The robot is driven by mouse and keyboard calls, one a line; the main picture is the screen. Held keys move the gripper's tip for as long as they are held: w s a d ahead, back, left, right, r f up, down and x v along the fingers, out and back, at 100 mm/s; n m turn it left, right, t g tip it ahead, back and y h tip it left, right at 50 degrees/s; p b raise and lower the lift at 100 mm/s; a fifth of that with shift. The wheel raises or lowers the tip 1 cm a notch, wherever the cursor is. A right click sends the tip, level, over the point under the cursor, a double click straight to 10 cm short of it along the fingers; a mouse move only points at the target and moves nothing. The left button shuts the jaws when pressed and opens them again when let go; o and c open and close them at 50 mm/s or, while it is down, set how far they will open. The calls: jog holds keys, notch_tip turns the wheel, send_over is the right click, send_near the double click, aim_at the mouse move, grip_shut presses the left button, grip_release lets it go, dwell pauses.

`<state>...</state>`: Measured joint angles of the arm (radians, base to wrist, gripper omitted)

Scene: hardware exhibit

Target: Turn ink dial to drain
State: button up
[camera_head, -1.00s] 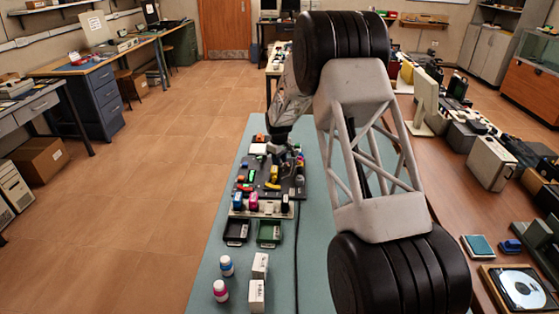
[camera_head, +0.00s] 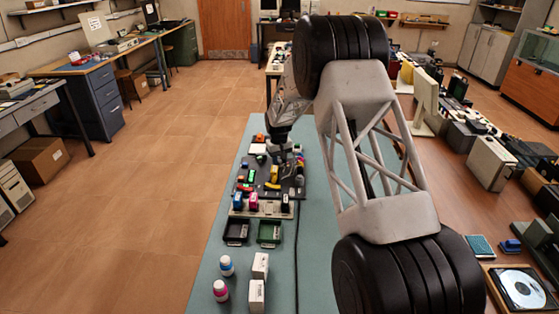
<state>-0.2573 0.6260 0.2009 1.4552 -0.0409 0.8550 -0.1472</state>
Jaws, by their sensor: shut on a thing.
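A dark board (camera_head: 292,193) with several small coloured parts lies on the teal-topped table. My gripper (camera_head: 279,158) is at the board's far end, pointing down, small in view. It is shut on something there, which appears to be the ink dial. The dial is mostly hidden by the gripper, and its markings and setting are too small to tell. A yellow part (camera_head: 274,174) and a green part (camera_head: 249,179) stand on the board near the gripper.
Two trays (camera_head: 237,231), two bottles (camera_head: 226,266) and two white boxes (camera_head: 257,295) stand nearer. My arm covers the table's right side. The tabletop left of the board is clear.

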aim_at(279, 161)
jog(key=shift+m, duration=0.5)
jog(key=o, duration=0.9)
jog(key=shift+o, duration=0.2)
jog(key=shift+r, duration=0.15)
jog(key=shift+a+r, duration=0.15)
jog(key=shift+r, duration=3.6)
jog(key=shift+r, duration=0.1)
